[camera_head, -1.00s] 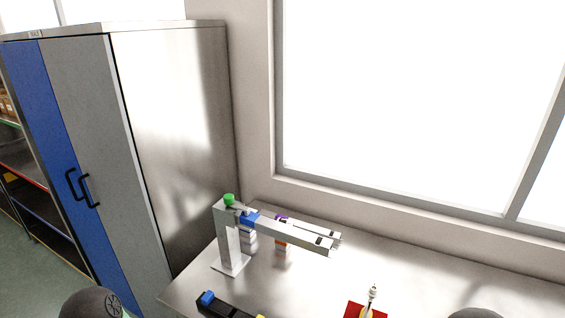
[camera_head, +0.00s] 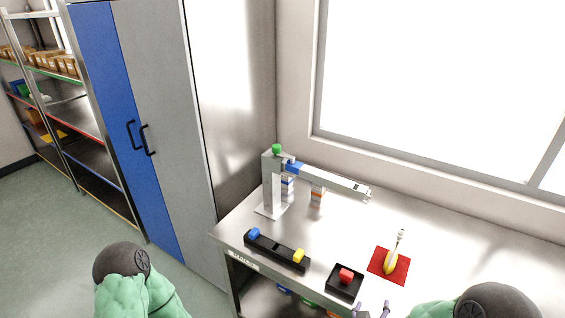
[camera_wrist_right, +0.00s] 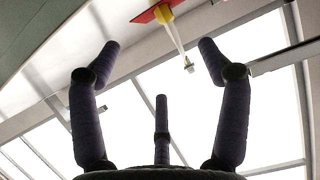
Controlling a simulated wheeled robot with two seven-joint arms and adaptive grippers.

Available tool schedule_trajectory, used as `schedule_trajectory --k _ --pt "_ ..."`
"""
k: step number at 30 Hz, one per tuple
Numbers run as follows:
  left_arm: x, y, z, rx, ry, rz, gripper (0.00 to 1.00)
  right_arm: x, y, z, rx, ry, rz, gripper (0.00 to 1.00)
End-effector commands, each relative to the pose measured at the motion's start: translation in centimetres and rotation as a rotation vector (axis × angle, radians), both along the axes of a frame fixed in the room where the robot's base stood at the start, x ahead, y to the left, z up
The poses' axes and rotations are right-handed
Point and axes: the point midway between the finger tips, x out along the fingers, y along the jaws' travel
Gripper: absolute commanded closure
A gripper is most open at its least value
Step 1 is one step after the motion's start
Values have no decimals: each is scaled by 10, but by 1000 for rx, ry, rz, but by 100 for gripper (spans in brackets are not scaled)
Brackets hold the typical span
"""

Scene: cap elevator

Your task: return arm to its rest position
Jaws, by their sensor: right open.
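My right gripper (camera_head: 372,312) shows only its purple fingertips at the bottom edge of the head view, just in front of the table. In the right wrist view the gripper (camera_wrist_right: 156,75) has its three dark fingers spread, with nothing between them. My right arm's green and dark casing (camera_head: 490,303) is at the bottom right. My left arm's casing (camera_head: 122,268) is at the bottom left; its gripper is out of frame.
On the metal table (camera_head: 335,222) stand a grey post-and-beam device (camera_head: 270,185), a black bar with blue and yellow blocks (camera_head: 275,250), a black box with a red button (camera_head: 345,282) and a yellow-white tool (camera_head: 393,258) on a red mat (camera_head: 375,264). A cabinet (camera_head: 155,100) stands left.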

Motion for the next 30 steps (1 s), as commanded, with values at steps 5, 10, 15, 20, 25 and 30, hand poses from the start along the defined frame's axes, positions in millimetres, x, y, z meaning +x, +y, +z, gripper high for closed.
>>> schedule_trajectory --k 5,10,15,20,25,30 --pt "1 0 -5 0 -1 -1 60 3 9 -19 45 44 34 23" --pt "0 0 -11 0 0 -1 60 4 21 -44 106 105 80 23" --pt "1 0 -18 0 -1 -1 60 1 39 -78 189 194 139 23" --pt "1 0 -30 0 -1 -1 60 -10 67 -126 307 334 216 23" --pt "1 0 -42 0 -1 -1 60 -37 99 -180 444 515 297 23" --pt "1 0 -54 0 -1 -1 60 -76 128 -226 569 709 366 23"
